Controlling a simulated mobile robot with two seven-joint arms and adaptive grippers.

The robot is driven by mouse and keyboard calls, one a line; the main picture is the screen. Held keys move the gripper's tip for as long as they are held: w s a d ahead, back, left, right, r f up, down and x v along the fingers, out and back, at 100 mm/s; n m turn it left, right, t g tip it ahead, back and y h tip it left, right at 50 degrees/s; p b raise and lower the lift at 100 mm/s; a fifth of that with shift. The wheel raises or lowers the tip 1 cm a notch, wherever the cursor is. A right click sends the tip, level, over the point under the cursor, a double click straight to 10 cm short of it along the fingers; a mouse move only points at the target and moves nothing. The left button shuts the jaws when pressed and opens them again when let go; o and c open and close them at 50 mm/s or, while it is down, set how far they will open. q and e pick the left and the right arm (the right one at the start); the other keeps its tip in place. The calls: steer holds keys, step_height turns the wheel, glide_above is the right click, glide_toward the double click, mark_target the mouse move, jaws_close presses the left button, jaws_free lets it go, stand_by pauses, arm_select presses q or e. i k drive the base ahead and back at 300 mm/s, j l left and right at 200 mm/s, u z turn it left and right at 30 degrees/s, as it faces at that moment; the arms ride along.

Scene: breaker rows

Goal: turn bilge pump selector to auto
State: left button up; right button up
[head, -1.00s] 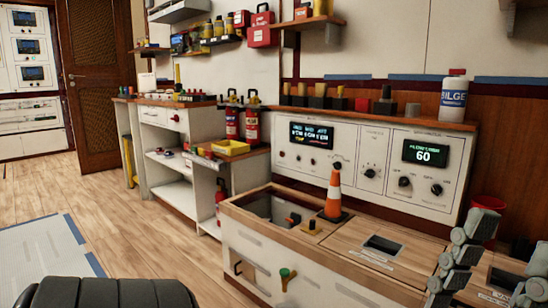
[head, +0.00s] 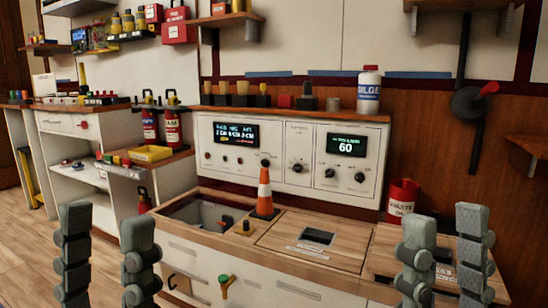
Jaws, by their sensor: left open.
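A white control panel (head: 265,155) stands along the back of the wooden-topped bench. A dark knob (head: 297,168) sits at its middle. Two more dark knobs, a left one (head: 330,174) and a right one (head: 360,177), sit under a display reading 60. The labels are too small to read, so I cannot tell which knob is the bilge pump selector or its setting. My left gripper (head: 107,235) is open and empty at the lower left. My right gripper (head: 446,235) has its fingers apart, empty, at the lower right. Both are apart from the panel.
An orange traffic cone (head: 264,192) stands on the bench in front of the panel. A red bucket (head: 402,198) is to the panel's right. A white BILGE bottle (head: 369,90) stands on the ledge above. A wall lever (head: 470,105) is at the right.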

mark_target(265, 163)
steer(key=i+j, duration=0.5)
steer(key=i, duration=0.45)
steer(key=i+j+z, duration=0.1)
steer(key=i, duration=0.5)
